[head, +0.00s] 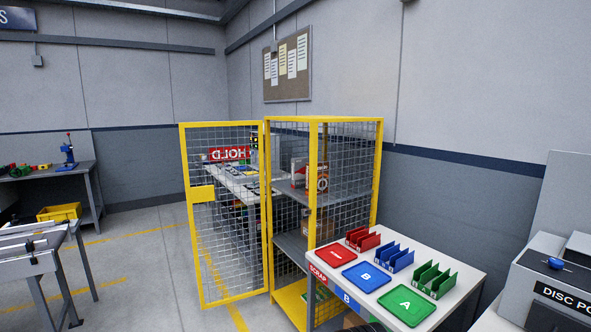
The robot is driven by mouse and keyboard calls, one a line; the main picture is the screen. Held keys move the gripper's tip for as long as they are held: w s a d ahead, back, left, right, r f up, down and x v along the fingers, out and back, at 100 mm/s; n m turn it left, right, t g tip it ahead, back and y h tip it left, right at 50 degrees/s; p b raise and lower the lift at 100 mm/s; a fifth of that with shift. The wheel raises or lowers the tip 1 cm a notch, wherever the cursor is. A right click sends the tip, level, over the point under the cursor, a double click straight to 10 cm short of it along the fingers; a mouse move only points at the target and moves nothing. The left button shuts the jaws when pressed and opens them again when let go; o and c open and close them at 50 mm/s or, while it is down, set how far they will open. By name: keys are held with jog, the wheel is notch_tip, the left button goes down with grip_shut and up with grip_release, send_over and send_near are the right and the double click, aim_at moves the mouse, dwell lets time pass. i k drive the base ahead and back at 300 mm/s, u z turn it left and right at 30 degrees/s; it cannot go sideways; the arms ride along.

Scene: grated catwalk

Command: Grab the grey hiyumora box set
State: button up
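I cannot make out a grey hiyumora box set in the head view. A yellow-framed mesh cage (378,150) stands in the middle with its mesh door (183,165) swung open to the left. Behind the mesh, a red, white and orange item (322,183) is on an upper shelf, and a brown box-like item (318,226) is lower down. The mesh partly hides both, and I cannot read any labels. My gripper is not in view.
A table (462,272) with red (328,257), blue (367,277) and green (407,304) trays and slotted racks stands right of the cage. A grey machine (550,285) is at far right. Left are a workbench (85,166) and a yellow bin (60,212). Floor before the door looks clear.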

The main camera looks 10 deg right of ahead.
aim_at(298, 164)
jog(key=z, duration=0.05)
jog(key=i, duration=0.85)
jog(key=u, duration=0.5)
jog(key=i, duration=2.5)
jog(key=z, duration=0.35)
